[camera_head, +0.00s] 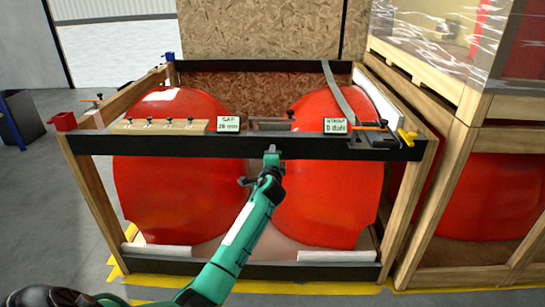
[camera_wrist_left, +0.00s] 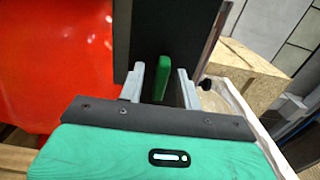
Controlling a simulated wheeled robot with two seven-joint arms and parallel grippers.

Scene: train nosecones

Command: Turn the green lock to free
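The green lock (camera_wrist_left: 162,78) is a small upright green handle on the dark panel in the left wrist view. My left gripper (camera_wrist_left: 161,70) is open, with one finger on each side of the lock and a visible gap to each. In the head view, the left gripper (camera_head: 271,156) is at the front black beam of the crate, near its middle. The lock cannot be made out there. My right gripper is not in view.
The wooden crate's front black beam (camera_head: 340,147) runs before two large red nosecones (camera_head: 165,195). Labels (camera_head: 229,124), clamps and a yellow piece (camera_head: 407,137) sit along its top. Another crate with a red nosecone (camera_head: 490,190) stands at right. Grey floor is free at left.

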